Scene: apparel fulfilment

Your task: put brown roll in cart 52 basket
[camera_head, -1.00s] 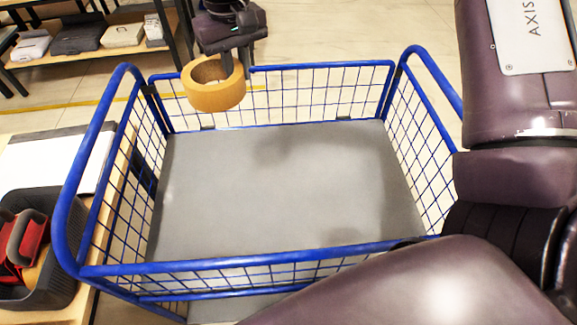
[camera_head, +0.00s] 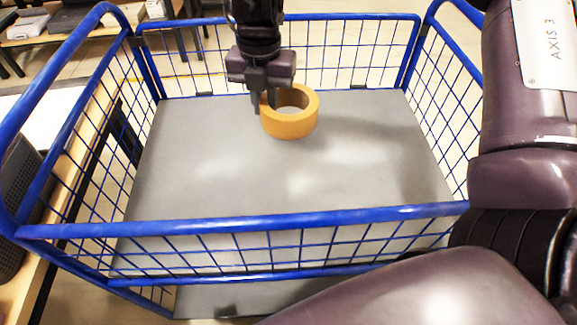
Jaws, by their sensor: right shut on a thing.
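The brown roll (camera_head: 290,122), an orange-brown ring of tape, is held in the upper middle of the head view. My right gripper (camera_head: 264,104) is shut on the left part of its wall, with the fingers pointing down. The roll shows over the grey floor of the blue wire basket (camera_head: 300,219), near its far side. A shadow lies on the floor to the right of the roll. I cannot tell whether the roll touches the floor. The basket is otherwise empty. My left gripper is not in view.
The basket's blue rails and mesh walls stand on all sides of the grey floor. A wooden table (camera_head: 50,200) with a dark grey crate (camera_head: 14,215) is at the left. A shelf with folded items is at the back left. Most of the basket floor is clear.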

